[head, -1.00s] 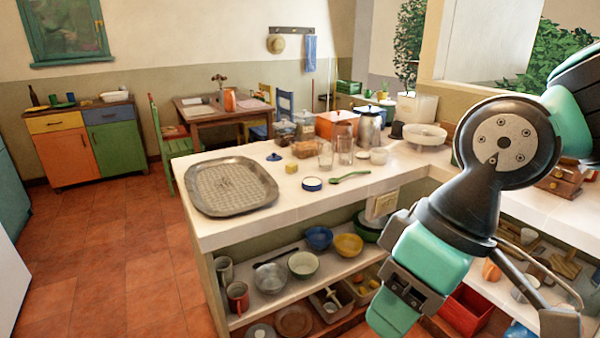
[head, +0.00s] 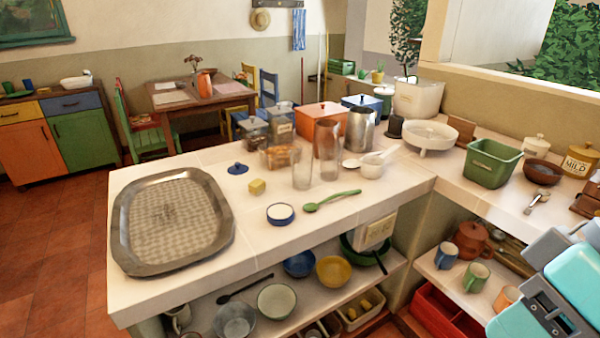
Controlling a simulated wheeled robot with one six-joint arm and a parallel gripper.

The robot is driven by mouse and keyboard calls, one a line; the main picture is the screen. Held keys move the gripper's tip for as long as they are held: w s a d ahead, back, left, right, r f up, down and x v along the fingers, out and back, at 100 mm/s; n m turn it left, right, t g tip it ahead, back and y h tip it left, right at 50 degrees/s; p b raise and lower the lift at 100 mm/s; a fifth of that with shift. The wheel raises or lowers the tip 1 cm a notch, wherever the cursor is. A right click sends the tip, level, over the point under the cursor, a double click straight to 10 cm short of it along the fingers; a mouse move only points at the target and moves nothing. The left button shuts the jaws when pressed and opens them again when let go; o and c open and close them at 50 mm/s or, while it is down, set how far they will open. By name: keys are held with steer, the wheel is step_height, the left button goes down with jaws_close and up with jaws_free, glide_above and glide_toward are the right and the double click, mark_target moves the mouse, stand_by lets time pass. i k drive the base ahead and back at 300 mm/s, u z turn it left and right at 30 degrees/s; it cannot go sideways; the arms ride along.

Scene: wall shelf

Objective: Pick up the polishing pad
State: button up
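I cannot pick out the polishing pad for certain. On the white counter (head: 190,290) a small yellow block (head: 257,187) lies right of the metal tray. A shallow round white piece with a blue rim (head: 281,213) lies in front of it, and a small blue lid-like piece (head: 238,168) lies behind. My gripper (head: 548,312) shows only partly, at the bottom right corner, well away from these pieces. Its fingertips are cut off or hidden, so I cannot see its opening.
A large metal tray (head: 128,222) fills the counter's left end. A green spoon (head: 333,201), clear glasses (head: 303,168), a metal pitcher (head: 361,130) and an orange box (head: 322,112) stand around the middle. Bowls (head: 333,271) fill the shelf below. A green bin (head: 492,163) stands right.

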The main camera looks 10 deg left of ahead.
mark_target(256, 186)
steer(key=z, duration=0.05)
steer(key=i, duration=0.85)
steer(key=u, duration=0.85)
steer(key=i, duration=0.7)
steer(key=u, duration=0.65)
